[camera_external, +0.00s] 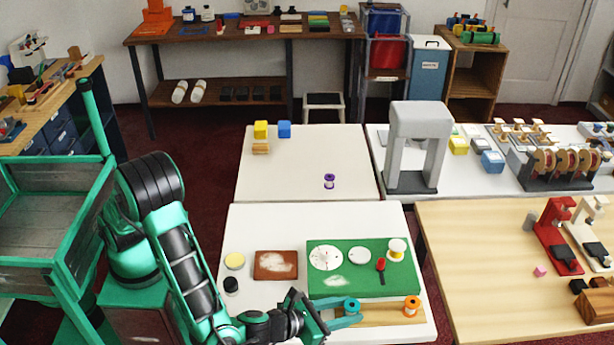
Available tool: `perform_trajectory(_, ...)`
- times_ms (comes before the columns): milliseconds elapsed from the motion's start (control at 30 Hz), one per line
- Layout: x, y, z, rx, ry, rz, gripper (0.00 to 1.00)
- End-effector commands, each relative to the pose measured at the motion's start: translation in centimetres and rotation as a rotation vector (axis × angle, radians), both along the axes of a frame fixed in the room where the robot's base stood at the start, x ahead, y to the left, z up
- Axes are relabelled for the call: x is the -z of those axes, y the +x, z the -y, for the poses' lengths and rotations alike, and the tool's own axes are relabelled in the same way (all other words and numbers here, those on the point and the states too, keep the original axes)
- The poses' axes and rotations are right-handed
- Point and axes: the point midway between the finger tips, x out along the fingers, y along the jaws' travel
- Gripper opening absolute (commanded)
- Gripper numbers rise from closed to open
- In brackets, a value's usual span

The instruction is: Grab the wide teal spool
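The teal spool (352,307) stands near the front edge of the front white table, by the wooden strip. My gripper (350,311) comes in from the left, low over the table. Its two teal fingers are apart, one on the far side of the spool and one on the near side. The spool shows between or just at the fingertips. Whether the fingers press on it cannot be told, as they are much the same colour.
An orange spool (411,306) stands right of the teal one on the wooden strip (381,313). Behind is a green mat (335,283) with white discs, a red-handled tool (381,266) and a white spool (397,249). A brown block (276,265) lies left. A purple spool (329,181) stands on the back table.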

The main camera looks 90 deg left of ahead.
Motion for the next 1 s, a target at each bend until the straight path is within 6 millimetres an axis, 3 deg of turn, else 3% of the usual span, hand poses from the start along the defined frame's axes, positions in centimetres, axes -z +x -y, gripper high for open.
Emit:
perform_trajectory(133,0.7,1.6,-0.9,-0.002,0.001,0.0,0.36)
perform_trajectory(367,0.8,1.8,-0.9,0.0,0.0,0.0,0.36)
perform_trajectory(500,0.8,1.8,-0.9,0.0,0.0,0.0,0.09)
perform_trajectory(833,0.7,1.8,-0.9,0.0,0.0,0.001,0.09)
perform_trajectory(1000,-0.3,1.8,-0.9,0.0,-0.002,0.002,0.09)
